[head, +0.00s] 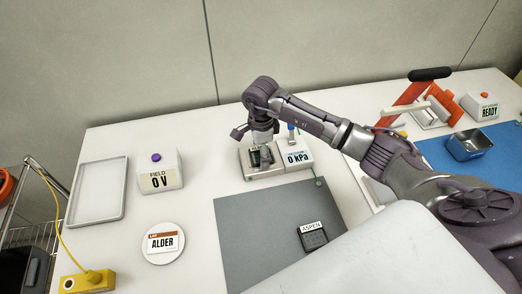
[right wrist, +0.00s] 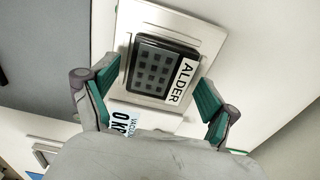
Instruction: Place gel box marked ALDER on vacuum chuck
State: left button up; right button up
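The gel box marked ALDER (right wrist: 158,68) is black with a grid of dark squares and a white label. It sits on the pale plate of the vacuum chuck (right wrist: 185,24). In the head view the box (head: 262,158) is partly hidden under my right gripper (head: 262,148) on the chuck (head: 262,173). In the right wrist view my right gripper (right wrist: 161,74) has its green-padded fingers spread, one on each side of the box. They look apart from it, though the gap is small. My left gripper is not in view.
A gel box marked ASPEN (head: 313,238) lies on the grey mat (head: 245,235). A round white disc (head: 165,257) holds an ALDER card. A grey tray (head: 97,218), FIELD box (head: 160,171), vacuum gauge reading 0 kPa (head: 298,158) and metal bin (head: 470,146) stand around.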

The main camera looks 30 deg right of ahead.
jog(key=shift+r, duration=0.1)
jog(key=shift+r, duration=0.25)
notch_tip(320, 180, up, 12)
jog(key=b, duration=0.1)
jog(key=shift+f, duration=0.15)
dwell(0.5)
